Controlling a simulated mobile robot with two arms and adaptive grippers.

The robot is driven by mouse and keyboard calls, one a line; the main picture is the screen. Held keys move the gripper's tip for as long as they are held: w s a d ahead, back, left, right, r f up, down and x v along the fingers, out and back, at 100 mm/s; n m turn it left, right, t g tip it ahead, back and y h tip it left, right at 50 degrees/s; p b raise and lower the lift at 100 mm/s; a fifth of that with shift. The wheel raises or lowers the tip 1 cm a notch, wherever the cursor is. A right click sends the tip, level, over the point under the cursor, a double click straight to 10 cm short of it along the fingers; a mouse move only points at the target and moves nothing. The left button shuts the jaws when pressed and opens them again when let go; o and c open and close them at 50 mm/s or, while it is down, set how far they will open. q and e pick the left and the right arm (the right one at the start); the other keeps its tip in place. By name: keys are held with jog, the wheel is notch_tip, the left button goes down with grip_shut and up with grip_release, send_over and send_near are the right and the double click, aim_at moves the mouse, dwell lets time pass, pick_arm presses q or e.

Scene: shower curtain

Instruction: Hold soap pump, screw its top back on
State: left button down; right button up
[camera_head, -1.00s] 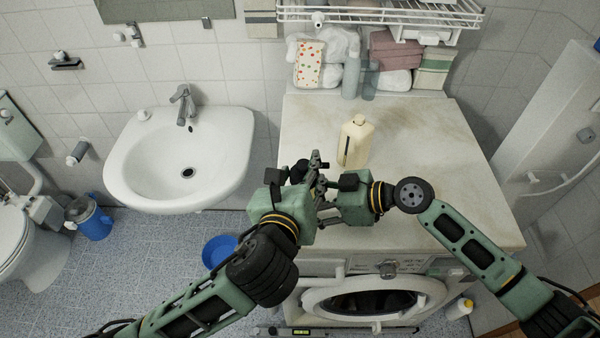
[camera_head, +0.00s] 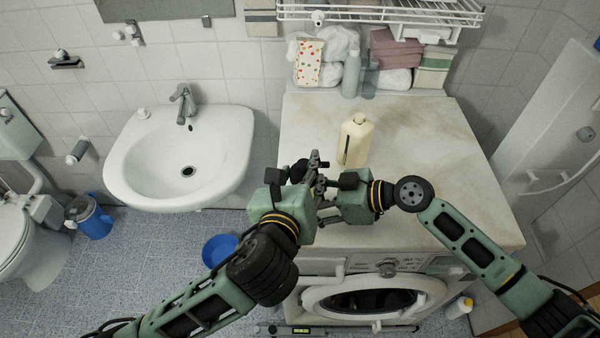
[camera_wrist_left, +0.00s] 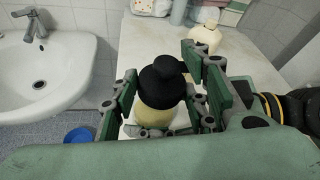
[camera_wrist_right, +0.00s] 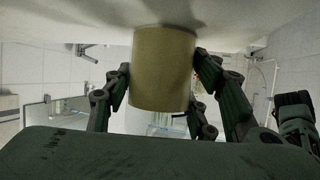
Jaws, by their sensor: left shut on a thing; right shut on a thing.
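The soap pump's black top (camera_wrist_left: 163,84) sits over a pale yellow bottle (camera_wrist_left: 160,121) in the left wrist view. My left gripper (camera_head: 314,172) has its fingers around the black top and is shut on it. My right gripper (camera_head: 322,197) reaches in from the right, shut on the bottle body. The right wrist view shows that body as a yellowish cylinder (camera_wrist_right: 163,68) between my right fingers. Top and bottle look roughly in line; whether the thread is engaged cannot be told. In the head view my grippers hide most of the pump.
A second cream bottle (camera_head: 355,140) stands behind my grippers on the worn countertop (camera_head: 430,150) above a washing machine (camera_head: 375,300). Towels and bottles line the back below a wire rack (camera_head: 380,14). A sink (camera_head: 180,165) is at the left. The counter's right side is clear.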

pick_arm(q)
jog(key=shift+f, duration=0.2)
dwell(0.3)
jog(key=m+h, duration=0.2)
jog(key=shift+w+a+g+h, duration=0.15)
jog(key=shift+a+g+h, duration=0.15)
jog(key=shift+g, duration=0.1)
jog(key=shift+w+a+m+g+h, duration=0.1)
jog(key=shift+m+g+h, duration=0.3)
jog(key=shift+m+h, duration=0.4)
jog(key=shift+m+g+h, duration=0.4)
jog(key=shift+m+h, duration=0.2)
